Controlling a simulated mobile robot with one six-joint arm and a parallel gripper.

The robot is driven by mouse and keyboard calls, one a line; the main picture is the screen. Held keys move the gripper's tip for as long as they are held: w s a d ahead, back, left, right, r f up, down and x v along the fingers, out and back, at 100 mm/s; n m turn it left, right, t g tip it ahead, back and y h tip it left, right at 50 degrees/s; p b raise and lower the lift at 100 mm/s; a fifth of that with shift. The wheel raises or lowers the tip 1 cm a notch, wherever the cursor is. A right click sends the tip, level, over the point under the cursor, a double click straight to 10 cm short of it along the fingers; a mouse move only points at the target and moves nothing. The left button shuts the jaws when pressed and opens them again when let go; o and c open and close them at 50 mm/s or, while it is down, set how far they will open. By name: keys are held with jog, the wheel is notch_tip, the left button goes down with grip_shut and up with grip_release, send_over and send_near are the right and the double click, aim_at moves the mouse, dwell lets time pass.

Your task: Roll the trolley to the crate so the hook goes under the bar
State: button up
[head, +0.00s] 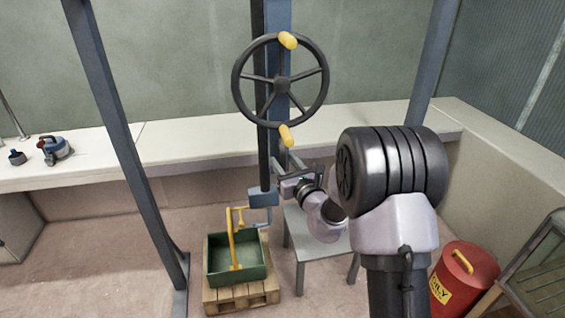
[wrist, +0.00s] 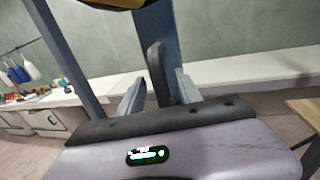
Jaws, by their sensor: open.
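A green crate (head: 222,279) sits on a wooden pallet, with a yellow bar (head: 232,240) rising over it. A blue-grey block (head: 263,197), which looks like the trolley, hangs at the post just above and right of the crate. A blue-grey hook (head: 267,222) hangs below it, right of the yellow bar; its tip's relation to the bar is unclear. A black handwheel (head: 243,101) with yellow grips stands above. My gripper (head: 284,166) is open just below the lower yellow grip (head: 286,136). In the wrist view a dark upright piece (wrist: 158,72) shows between the open fingers (wrist: 160,88).
A grey table (head: 306,245) stands right of the crate, under my arm. Blue-grey posts (head: 118,115) flank the area. A red bin (head: 460,282) and a wooden rack (head: 540,280) are at the right. A pale bench (head: 190,144) runs along the wall. Floor is clear left of the crate.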

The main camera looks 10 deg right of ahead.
jog(key=shift+w+a, duration=0.15)
jog(key=shift+w, duration=0.55)
grip_shut()
dwell(1.0)
